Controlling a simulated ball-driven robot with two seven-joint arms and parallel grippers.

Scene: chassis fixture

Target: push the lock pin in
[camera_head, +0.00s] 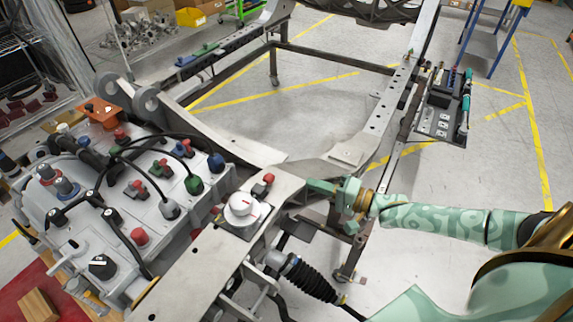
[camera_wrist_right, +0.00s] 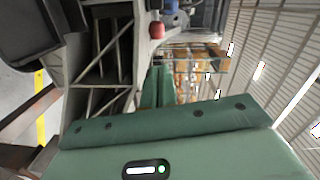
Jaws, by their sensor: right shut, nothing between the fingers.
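A small red-topped piece (camera_head: 263,184) stands on the grey chassis plate (camera_head: 190,270), beside a round white knob (camera_head: 241,204). It may be the lock pin, but I cannot tell for sure. My right gripper (camera_head: 312,187) is just right of it in the head view, fingers pointing left towards it, with a visible gap. The gripper is shut and empty. In the right wrist view its closed green fingers (camera_wrist_right: 157,82) point up the picture, and a red cap (camera_wrist_right: 157,30) shows beyond their tips. My left gripper is not in view.
A grey housing with cables and coloured knobs (camera_head: 140,190) stands at the left. A black ribbed boot (camera_head: 308,280) lies below my gripper. A long chassis rail (camera_head: 385,125) runs up behind it, with a tool tray (camera_head: 437,122) beside it. Floor inside the frame is clear.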

